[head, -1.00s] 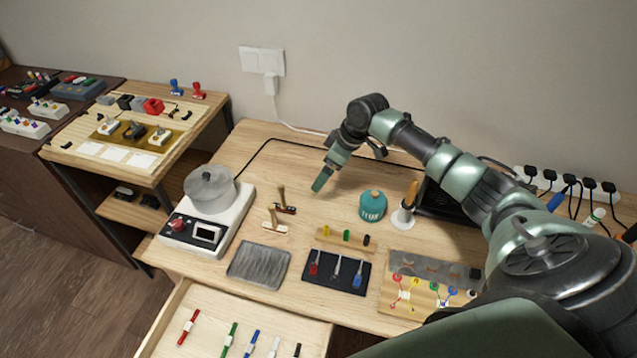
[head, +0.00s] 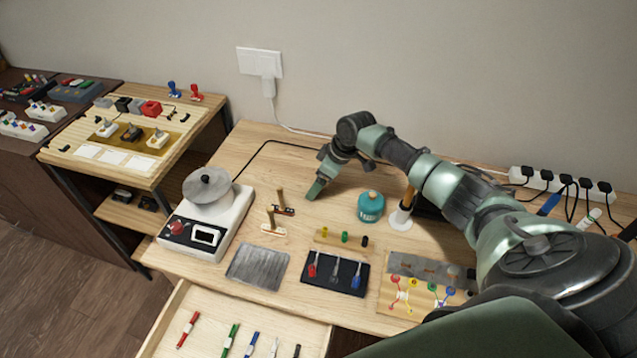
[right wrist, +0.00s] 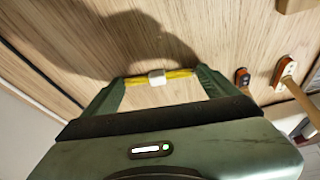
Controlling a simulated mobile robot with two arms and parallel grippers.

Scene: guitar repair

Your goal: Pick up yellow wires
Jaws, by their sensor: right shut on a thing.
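The yellow wires (right wrist: 160,77) form a short straight bundle with a white band around its middle. In the right wrist view, the bundle spans my right gripper (right wrist: 160,82), with one end at each green finger, and the jaws are shut on it. In the head view, my right gripper (head: 315,190) is low at the back middle of the workbench, left of the teal canister. The wires cannot be made out there. Whether the bundle touches the bench is unclear. My left gripper is not in view.
Close left of the gripper stand two wooden-handled tools (head: 283,207). A teal canister (head: 371,208) is to its right. An open drawer (head: 185,300) holds several other wire bundles. A black cable runs along the bench's back.

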